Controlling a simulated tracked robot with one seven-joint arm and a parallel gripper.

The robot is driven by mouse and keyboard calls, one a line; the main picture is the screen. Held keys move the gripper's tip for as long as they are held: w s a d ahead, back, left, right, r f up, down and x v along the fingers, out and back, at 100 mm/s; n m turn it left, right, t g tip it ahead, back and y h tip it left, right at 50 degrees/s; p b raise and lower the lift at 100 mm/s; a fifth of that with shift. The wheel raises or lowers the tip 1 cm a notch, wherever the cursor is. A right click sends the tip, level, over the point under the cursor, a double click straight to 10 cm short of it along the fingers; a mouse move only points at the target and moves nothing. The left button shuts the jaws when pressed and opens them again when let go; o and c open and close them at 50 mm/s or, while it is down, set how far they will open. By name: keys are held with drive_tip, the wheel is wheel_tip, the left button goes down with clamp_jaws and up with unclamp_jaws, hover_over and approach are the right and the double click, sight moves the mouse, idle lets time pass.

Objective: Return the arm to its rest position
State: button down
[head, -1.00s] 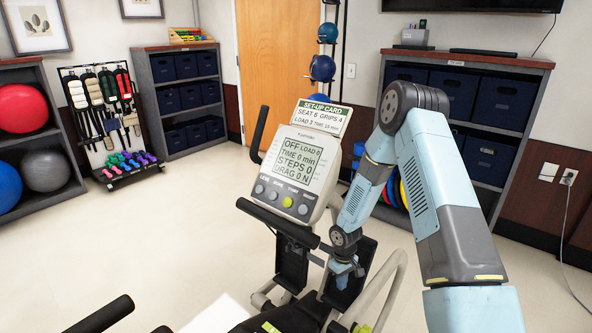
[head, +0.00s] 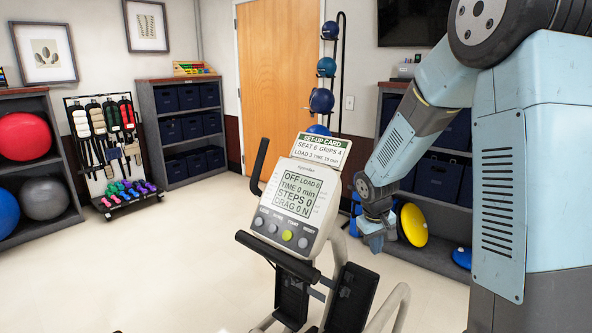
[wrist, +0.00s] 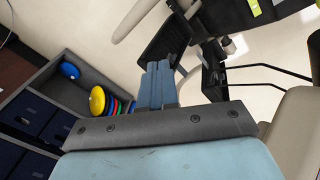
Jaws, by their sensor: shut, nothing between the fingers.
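The stepper's console (head: 297,203) shows OFF, LOAD 0, TIME 0 min, STEPS 0 and DRAG 0 N. One of its buttons is lit yellow-green. A set-up card (head: 321,150) on top reads SEAT 6, GRIPS 4, LOAD 3, TIME 15 min.
The stepper's black pedals (head: 352,297) stand below the console; they also show in the wrist view (wrist: 213,70). A shelf with dark bins (head: 437,180) and coloured discs (head: 413,224) stands behind my arm. Open floor (head: 150,270) lies to the left.

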drive_tip(key=s+d+r+m+t, duration=0.2)
drive_tip(key=s+r, duration=1)
drive_tip(key=r, duration=0.4)
drive_tip(key=s+r+m+t, duration=0.1)
drive_tip(key=s+r, duration=0.2)
drive_tip(key=s, duration=0.4)
drive_tip(key=s+r+m+t+y, duration=0.1)
drive_tip(key=s+r, duration=0.2)
drive_tip(key=s, duration=0.5)
drive_tip(key=shift+a+r+y, duration=0.15)
drive_tip(key=shift+r+y, duration=0.1)
drive_tip(key=shift+y, duration=0.05)
drive_tip(key=shift+w, duration=0.1)
idle(1.0)
